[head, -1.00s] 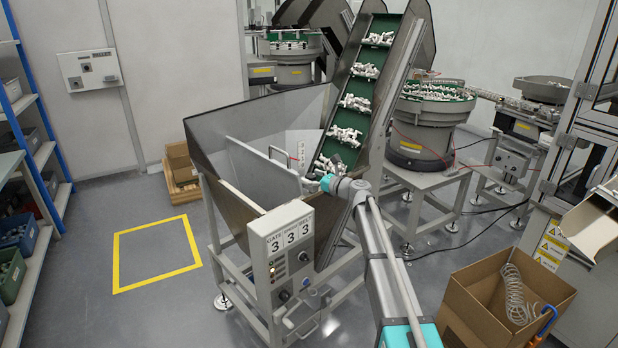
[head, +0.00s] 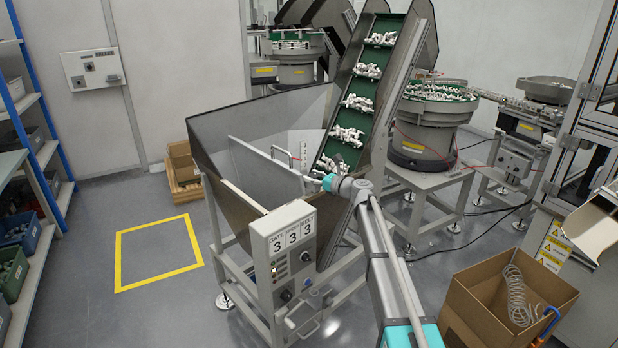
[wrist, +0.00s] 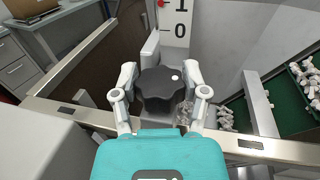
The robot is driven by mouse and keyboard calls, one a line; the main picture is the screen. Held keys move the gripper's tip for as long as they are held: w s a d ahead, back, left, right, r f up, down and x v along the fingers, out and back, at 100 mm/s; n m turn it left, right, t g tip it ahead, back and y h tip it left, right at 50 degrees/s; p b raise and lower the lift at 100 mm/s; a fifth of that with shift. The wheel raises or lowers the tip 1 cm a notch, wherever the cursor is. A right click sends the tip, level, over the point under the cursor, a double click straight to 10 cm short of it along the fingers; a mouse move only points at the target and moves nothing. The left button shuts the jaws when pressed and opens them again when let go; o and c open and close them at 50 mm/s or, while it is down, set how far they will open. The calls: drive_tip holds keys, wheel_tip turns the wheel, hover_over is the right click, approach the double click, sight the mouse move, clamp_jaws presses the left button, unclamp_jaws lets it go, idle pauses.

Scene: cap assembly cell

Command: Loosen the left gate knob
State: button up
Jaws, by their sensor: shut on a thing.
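A black lobed gate knob (wrist: 160,86) is in the middle of the wrist view. My gripper (wrist: 161,80) has one pale finger on each side of it and is shut on it. A white scale plate (wrist: 177,20) with black digits and a red mark stands just behind the knob. In the head view my gripper end (head: 326,182) is over the hopper, and the knob is hidden there. The grey gate panel (head: 262,170) stands upright inside the hopper (head: 214,143), with a handle near its top. Whether this knob is the left one, I cannot tell.
A green cleated conveyor (head: 362,87) with white parts rises to the right of the gate. A control box (head: 288,262) showing three 3s is on the hopper's front. A cardboard box (head: 480,318) stands at lower right. The yellow-marked floor square (head: 160,252) is empty.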

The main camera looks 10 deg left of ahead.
drive_tip(key=shift+s+d+n+g, duration=0.2)
drive_tip(key=shift+n+g, duration=0.1)
drive_tip(key=shift+g, duration=0.2)
drive_tip(key=shift+w+n+g+y, duration=0.15)
drive_tip(key=shift+n+g+y, duration=0.6)
drive_tip(key=shift+g, duration=0.35)
drive_tip(key=n+g, duration=0.2)
drive_tip(key=g, duration=0.1)
drive_tip(key=n+g, duration=0.3)
drive_tip(key=g, duration=0.1)
drive_tip(key=shift+w+y, duration=0.15)
drive_tip(key=shift+y, duration=0.2)
drive_tip(key=n+g+h, duration=0.1)
drive_tip(key=n+g, duration=0.1)
drive_tip(key=g, duration=0.1)
drive_tip(key=n+g+h, duration=0.1)
drive_tip(key=n+g, duration=0.1)
drive_tip(key=g, duration=0.2)
drive_tip(key=shift+s+n+g, duration=0.2)
drive_tip(key=shift+n+g, duration=0.1)
drive_tip(key=shift+n, duration=0.05)
drive_tip(key=shift+h, duration=0.3)
drive_tip(key=shift+a, duration=0.1)
drive_tip(key=o, duration=1.1)
drive_tip(key=shift+s+r, duration=0.15)
drive_tip(key=shift+o, duration=0.3)
